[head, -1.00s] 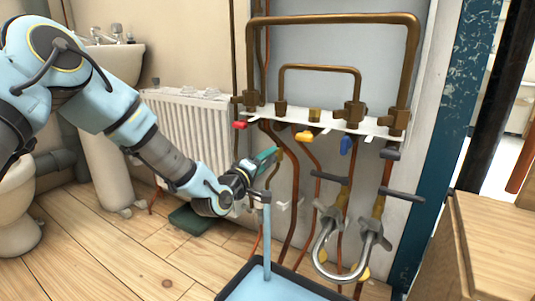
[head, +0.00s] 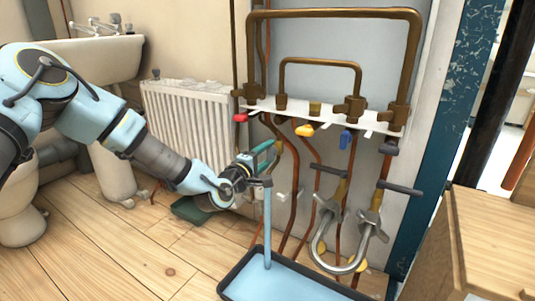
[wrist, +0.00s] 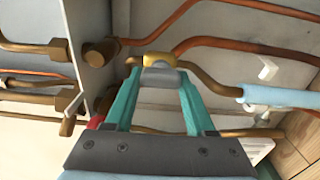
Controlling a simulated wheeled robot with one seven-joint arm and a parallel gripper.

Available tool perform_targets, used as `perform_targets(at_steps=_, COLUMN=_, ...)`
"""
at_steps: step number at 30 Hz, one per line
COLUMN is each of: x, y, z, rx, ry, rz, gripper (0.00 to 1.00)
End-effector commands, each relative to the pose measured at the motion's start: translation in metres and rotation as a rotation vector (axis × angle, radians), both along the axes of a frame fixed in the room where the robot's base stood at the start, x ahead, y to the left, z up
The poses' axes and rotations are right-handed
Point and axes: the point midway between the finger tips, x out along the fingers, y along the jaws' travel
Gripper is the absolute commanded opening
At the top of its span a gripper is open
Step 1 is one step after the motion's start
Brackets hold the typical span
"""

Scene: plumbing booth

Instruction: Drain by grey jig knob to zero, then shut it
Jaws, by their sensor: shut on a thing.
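My gripper (head: 270,148) reaches in from the left, below the manifold. In the wrist view its two teal fingers (wrist: 160,82) are closed on the grey jig knob (wrist: 160,76), which sits against a brass fitting (wrist: 164,58). In the head view the knob is hard to make out at the fingertips. A light blue stream of water (head: 267,225) falls from a dark spout (head: 262,182) just below and beside the gripper into a dark-rimmed tray (head: 222,289) holding blue water. The stream also shows at the right of the wrist view (wrist: 280,97).
Above is a white manifold plate (head: 325,116) with red (head: 240,118), yellow (head: 304,130) and blue (head: 345,138) handles. Copper pipes and a grey U-shaped hose (head: 340,265) stand to the right. A radiator (head: 190,120) is behind my arm; a wooden cabinet (head: 500,240) is at right.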

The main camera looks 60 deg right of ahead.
Motion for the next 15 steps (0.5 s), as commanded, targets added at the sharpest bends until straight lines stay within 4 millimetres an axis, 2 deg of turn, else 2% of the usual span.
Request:
perform_targets(at_steps=5, x=-0.0009, y=0.0002, z=-0.0006, rx=0.001, ry=0.002, rz=-0.002, gripper=0.00)
perform_targets(at_steps=6, x=-0.0010, y=0.0002, z=-0.0006, rx=0.001, ry=0.002, rz=-0.002, gripper=0.58)
perform_targets(at_steps=13, x=-0.0006, y=0.0001, z=-0.0004, rx=0.001, ry=0.001, rz=-0.001, gripper=0.84)
perform_targets(at_steps=15, x=-0.0005, y=0.0001, z=-0.0003, rx=0.001, ry=0.000, rz=-0.001, gripper=0.85)
